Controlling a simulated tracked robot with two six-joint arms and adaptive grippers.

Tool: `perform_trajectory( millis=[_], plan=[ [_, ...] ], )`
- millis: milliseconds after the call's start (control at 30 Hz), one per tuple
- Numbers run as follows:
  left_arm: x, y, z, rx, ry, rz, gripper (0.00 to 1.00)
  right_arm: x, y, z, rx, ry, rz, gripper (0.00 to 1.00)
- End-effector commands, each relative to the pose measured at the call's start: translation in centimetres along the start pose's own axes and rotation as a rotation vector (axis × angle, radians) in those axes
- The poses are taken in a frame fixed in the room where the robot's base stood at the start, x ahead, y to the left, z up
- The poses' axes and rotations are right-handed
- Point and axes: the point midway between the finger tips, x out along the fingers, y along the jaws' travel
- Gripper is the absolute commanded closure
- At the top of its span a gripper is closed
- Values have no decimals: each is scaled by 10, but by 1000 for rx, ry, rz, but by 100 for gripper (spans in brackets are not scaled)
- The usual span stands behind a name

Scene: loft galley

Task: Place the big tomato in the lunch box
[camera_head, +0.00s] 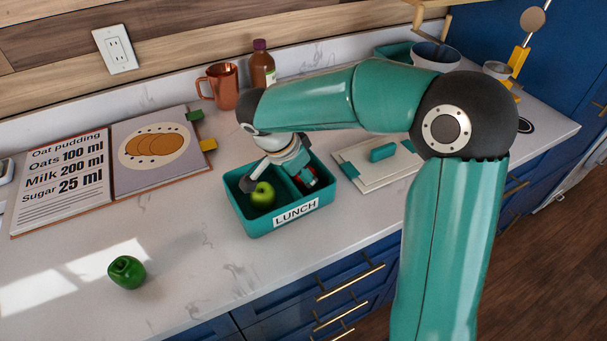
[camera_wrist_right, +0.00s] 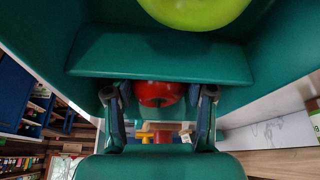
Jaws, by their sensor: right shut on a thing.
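The teal lunch box (camera_head: 248,222), labelled LUNCH, stands on the white counter, and its wall also shows in the right wrist view (camera_wrist_right: 50,25). A divider (camera_wrist_right: 160,55) splits it. A red tomato (camera_wrist_right: 158,92) is between the fingers of my right gripper (camera_wrist_right: 160,103), on the far side of the divider from a green apple (camera_head: 262,194). In the head view my right gripper (camera_head: 303,177) reaches down into the right compartment, shut on the tomato, which is mostly hidden there. I cannot tell whether the tomato touches the box floor. My left gripper is out of view.
A board with a teal handle (camera_head: 382,152) lies right of the box. A green pepper (camera_head: 127,271) sits at the front left. The counter's front left is mostly clear.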

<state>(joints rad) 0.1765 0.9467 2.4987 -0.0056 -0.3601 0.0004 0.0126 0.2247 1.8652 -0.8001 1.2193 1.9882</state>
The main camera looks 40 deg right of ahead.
Motion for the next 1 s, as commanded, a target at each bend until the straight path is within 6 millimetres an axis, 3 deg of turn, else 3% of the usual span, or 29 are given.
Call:
perform_trajectory(
  millis=[267,300,400,767,1000],
  plan=[
    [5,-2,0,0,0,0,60,3,0,2,-1,1,-1,82],
    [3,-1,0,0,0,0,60,1,0,1,-1,1,-1,39],
    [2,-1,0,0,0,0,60,1,0,1,-1,1,0,22],
    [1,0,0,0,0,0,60,-1,-1,1,-2,1,-1,21],
    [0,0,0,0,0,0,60,-24,-2,1,-3,2,-6,21]
  ],
)
